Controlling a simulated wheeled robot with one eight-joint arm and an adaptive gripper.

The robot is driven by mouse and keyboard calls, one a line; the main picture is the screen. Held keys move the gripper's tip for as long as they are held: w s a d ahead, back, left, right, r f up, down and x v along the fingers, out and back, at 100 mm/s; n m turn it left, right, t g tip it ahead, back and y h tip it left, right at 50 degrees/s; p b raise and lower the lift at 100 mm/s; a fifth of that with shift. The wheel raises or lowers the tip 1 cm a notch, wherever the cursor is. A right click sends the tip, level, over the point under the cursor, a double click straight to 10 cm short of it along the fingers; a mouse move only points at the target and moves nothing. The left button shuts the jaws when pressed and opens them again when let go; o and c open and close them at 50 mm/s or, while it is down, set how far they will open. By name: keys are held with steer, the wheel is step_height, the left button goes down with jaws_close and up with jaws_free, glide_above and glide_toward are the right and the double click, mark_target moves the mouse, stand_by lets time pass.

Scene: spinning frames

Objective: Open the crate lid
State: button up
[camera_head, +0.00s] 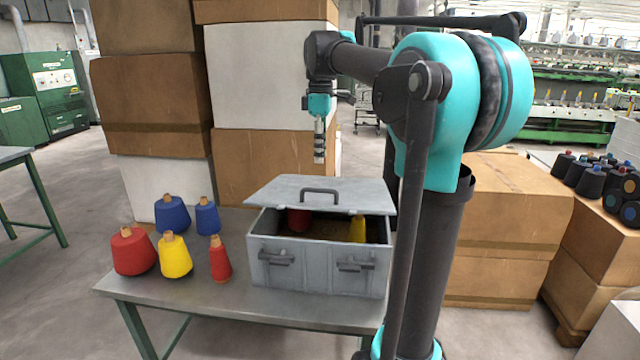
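A grey crate (317,277) stands on the right part of the metal table. Its flat grey lid (345,188) is partly open, with a gap at the front between lid and rim. A dark handle (319,191) sits on top of the lid. Through the gap I see a red cone (299,220) and a yellow cone (358,229) inside. My gripper (319,157) points down above the back part of the lid, apparently apart from it. It holds nothing that I can see. Its fingers look narrow and edge-on, so their opening cannot be told.
On the table (180,290) left of the crate stand several yarn cones: blue (172,216), red (133,253) and yellow (175,260) among them. Stacked cardboard boxes (155,95) rise behind the table. More boxes (505,225) stand at the right, beyond my arm.

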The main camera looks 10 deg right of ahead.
step_height(320, 180, down, 10)
steer(key=shift+s+r, duration=0.1)
steer(key=shift+s, duration=0.05)
stand_by(0.3)
jaws_close()
